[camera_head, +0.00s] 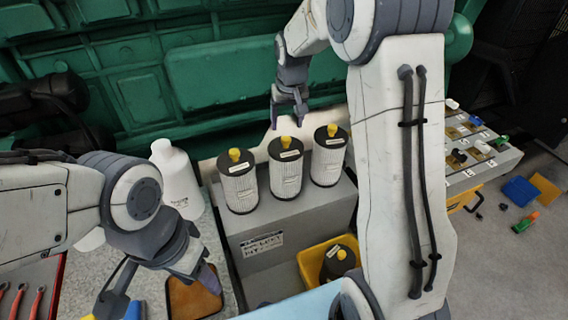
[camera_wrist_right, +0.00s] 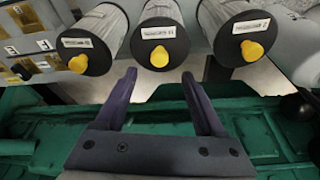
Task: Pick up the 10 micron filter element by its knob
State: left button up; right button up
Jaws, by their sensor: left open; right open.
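Three white pleated filter elements with black caps, pale labels and yellow knobs stand upright in a row: the left (camera_head: 238,182), the middle (camera_head: 286,168) and the right (camera_head: 328,157). The label print is too small to tell which is the 10 micron one. My right gripper (camera_head: 287,118) is open and empty, behind and above the middle element. In the right wrist view, its fingers (camera_wrist_right: 159,75) point toward the middle cap, with the middle knob (camera_wrist_right: 159,56) just beyond the tips, not between them. My left gripper (camera_head: 160,295) is open and low at the left.
The elements stand on a grey box (camera_head: 300,235). A yellow bin (camera_head: 312,262) below holds another black-capped element (camera_head: 339,262). A white bottle (camera_head: 176,180) stands left of the box. A green engine housing (camera_head: 130,85) is behind. A tray of small parts (camera_head: 485,155) is at right.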

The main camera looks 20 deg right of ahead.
aim_at(286, 138)
jog(key=shift+x, duration=1)
jog(key=p+x, duration=0.2)
jog(key=x, duration=0.2)
jog(key=shift+f+p, duration=0.35)
jog(key=shift+p, duration=0.05)
jog(key=shift+w+f, duration=0.1)
jog(key=shift+f, duration=0.25)
grip_shut()
jog(key=shift+r, duration=0.15)
